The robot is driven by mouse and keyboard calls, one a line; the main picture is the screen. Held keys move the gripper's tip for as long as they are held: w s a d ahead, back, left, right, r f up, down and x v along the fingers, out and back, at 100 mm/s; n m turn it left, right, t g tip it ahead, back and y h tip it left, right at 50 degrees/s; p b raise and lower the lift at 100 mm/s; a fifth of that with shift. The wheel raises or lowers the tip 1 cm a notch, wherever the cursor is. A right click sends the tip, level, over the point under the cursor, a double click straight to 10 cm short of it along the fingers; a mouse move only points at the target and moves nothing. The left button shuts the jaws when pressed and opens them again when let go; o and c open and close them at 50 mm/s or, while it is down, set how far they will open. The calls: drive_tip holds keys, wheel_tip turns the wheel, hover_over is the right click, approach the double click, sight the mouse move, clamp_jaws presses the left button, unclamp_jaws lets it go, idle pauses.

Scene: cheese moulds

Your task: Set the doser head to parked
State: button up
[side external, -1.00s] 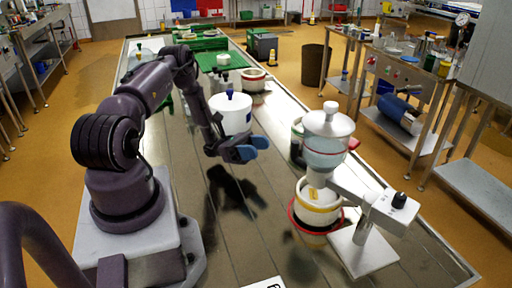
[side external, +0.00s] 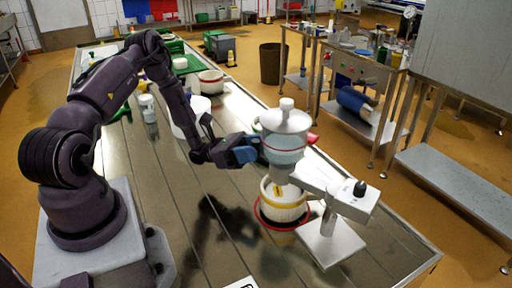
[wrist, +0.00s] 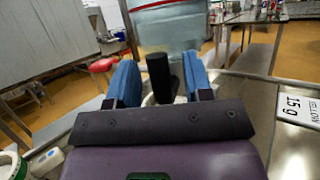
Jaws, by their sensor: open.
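The doser head is a pale clear hopper (side external: 284,150) with a white lid, on a white arm (side external: 322,183) held by a post on a white base plate (side external: 325,248). It stands over a white mould (side external: 283,203) with a yellow mark and a red ring around it. The hopper also shows in the wrist view (wrist: 165,25), cut off at the top. My gripper (side external: 248,152) is at the hopper's left side in the side view. In the wrist view, its blue fingers (wrist: 158,82) are apart, with a black upright handle (wrist: 157,74) between them. Contact cannot be told.
A red part (side external: 312,138) shows behind the hopper.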

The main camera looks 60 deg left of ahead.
drive_tip(key=shift+w+d+r, duration=0.2)
drive_tip(key=shift+d, duration=0.15)
drive_tip(key=shift+c, duration=0.4)
